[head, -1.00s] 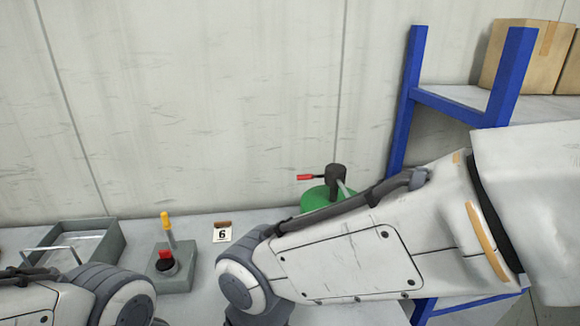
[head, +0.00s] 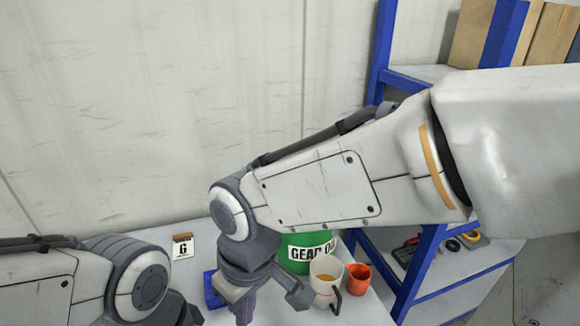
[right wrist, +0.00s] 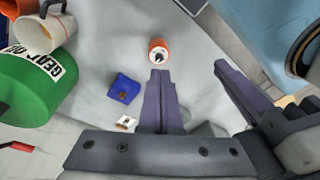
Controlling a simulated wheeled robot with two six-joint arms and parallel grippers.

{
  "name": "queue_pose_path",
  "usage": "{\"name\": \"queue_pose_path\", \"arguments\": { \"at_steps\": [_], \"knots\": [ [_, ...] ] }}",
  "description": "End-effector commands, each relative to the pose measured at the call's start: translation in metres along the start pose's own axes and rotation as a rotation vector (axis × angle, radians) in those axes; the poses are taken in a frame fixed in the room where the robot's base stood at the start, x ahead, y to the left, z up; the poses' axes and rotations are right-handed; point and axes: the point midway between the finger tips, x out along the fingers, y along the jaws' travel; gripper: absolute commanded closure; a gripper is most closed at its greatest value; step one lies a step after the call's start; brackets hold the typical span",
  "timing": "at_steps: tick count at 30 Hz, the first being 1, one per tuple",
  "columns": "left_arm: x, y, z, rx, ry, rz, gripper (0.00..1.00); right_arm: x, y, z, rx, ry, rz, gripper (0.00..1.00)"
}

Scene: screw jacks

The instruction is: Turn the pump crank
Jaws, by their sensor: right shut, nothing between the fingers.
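The green gear oil drum (head: 296,263) stands on the table behind my right forearm in the head view, its top hidden by the arm. It also shows at the left edge of the right wrist view (right wrist: 35,95). A red crank handle (right wrist: 18,146) shows in part at the lower left there; the rest of the pump is out of frame or hidden. My right gripper (right wrist: 190,68) is shut and empty, pointing down over the table, apart from the drum and handle. My left arm is at lower left in the head view; its gripper is out of sight.
A white mug (head: 326,277) and an orange cup (head: 357,279) stand beside the drum. An orange-and-white can (right wrist: 158,50) is ahead of the fingers. Blue shelving (head: 425,250) stands right.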

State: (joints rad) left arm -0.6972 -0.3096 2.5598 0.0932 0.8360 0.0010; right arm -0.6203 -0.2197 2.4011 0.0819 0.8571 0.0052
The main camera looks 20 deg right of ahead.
Motion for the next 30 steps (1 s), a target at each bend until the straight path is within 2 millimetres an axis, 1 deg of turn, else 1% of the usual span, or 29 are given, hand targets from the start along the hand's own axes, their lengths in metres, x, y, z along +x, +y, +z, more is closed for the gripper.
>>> {"name": "queue_pose_path", "arguments": {
  "at_steps": [1, 2, 3, 5, 6, 8, 9, 11, 12, 15, 18, 19, 22, 25, 28, 30],
  "knots": [
    [0.000, 0.000, 0.000, 0.000, 0.000, 0.000, 1.00, -0.009, 0.013, -0.032, 0.045, 0.029, 0.009, 1.00],
    [0.000, 0.000, 0.000, 0.000, 0.000, 0.000, 1.00, -0.016, 0.021, -0.051, 0.071, 0.048, 0.015, 1.00],
    [0.000, 0.000, 0.000, 0.000, 0.000, 0.000, 1.00, -0.024, 0.036, -0.076, 0.109, 0.074, 0.025, 1.00],
    [0.000, 0.000, 0.000, 0.000, 0.000, 0.000, 1.00, -0.037, 0.064, -0.115, 0.169, 0.115, 0.043, 1.00],
    [0.000, 0.000, 0.000, 0.000, 0.000, 0.000, 1.00, -0.046, 0.086, -0.138, 0.209, 0.142, 0.057, 1.00],
    [0.000, 0.000, 0.000, 0.000, 0.000, 0.000, 1.00, -0.059, 0.120, -0.169, 0.268, 0.183, 0.080, 1.00],
    [0.000, 0.000, 0.000, 0.000, 0.000, 0.000, 1.00, -0.067, 0.144, -0.188, 0.304, 0.209, 0.096, 1.00],
    [0.000, 0.000, 0.000, 0.000, 0.000, 0.000, 1.00, -0.078, 0.181, -0.210, 0.357, 0.245, 0.120, 1.00],
    [0.000, 0.000, 0.000, 0.000, 0.000, 0.000, 1.00, -0.084, 0.204, -0.221, 0.388, 0.266, 0.136, 1.00],
    [0.000, 0.000, 0.000, 0.000, 0.000, 0.000, 1.00, -0.098, 0.256, -0.239, 0.455, 0.311, 0.173, 1.00],
    [0.000, 0.000, 0.000, 0.000, 0.000, 0.000, 1.00, -0.108, 0.292, -0.247, 0.501, 0.342, 0.201, 1.00],
    [0.000, 0.000, 0.000, 0.000, 0.000, 0.000, 1.00, -0.110, 0.300, -0.249, 0.510, 0.349, 0.207, 1.00],
    [-0.001, 0.000, 0.000, 0.000, 0.000, 0.000, 1.00, -0.114, 0.317, -0.250, 0.531, 0.362, 0.219, 1.00],
    [-0.002, 0.000, 0.000, 0.000, 0.000, 0.000, 1.00, -0.111, 0.324, -0.252, 0.536, 0.365, 0.223, 1.00],
    [-0.006, 0.000, 0.000, 0.000, 0.000, 0.000, 1.00, -0.100, 0.327, -0.256, 0.536, 0.364, 0.222, 1.00],
    [-0.009, 0.001, 0.000, 0.000, 0.000, 0.000, 1.00, -0.088, 0.330, -0.259, 0.536, 0.362, 0.222, 1.00]
  ]
}}
